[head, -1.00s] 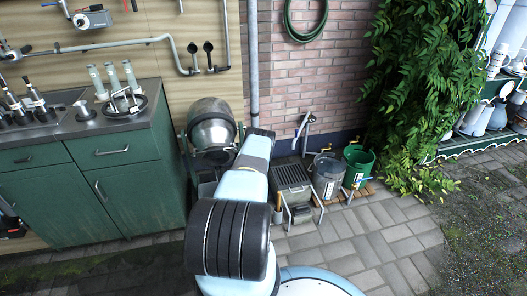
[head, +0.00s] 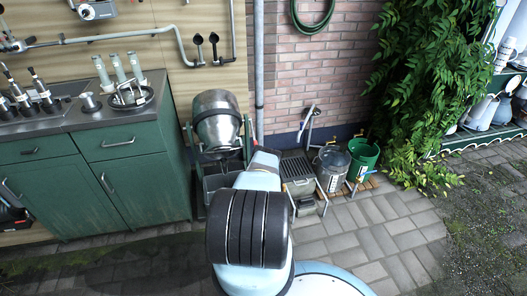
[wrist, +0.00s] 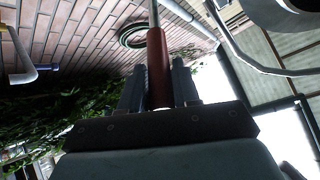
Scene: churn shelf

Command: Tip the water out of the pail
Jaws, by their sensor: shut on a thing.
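A metal drum-shaped pail (head: 215,112) hangs tilted in a dark stand below the pegboard. I cannot see any water in it. My gripper (wrist: 158,85) is shut on a red-brown grip (wrist: 156,60) on a thin metal rod, with one dark finger on each side. In the head view my arm hides the gripper, just right of the drum; a small red part shows there. A grey bucket (head: 332,176) and a green bucket (head: 361,158) stand apart, to the right by the brick wall. I cannot tell what they hold.
A dark grated box (head: 297,168) stands between my arm and the grey bucket. A green cabinet (head: 135,185) with tools on top is at the left. A vertical pipe (head: 259,60) runs behind my arm. Open paving (head: 375,240) lies at the right.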

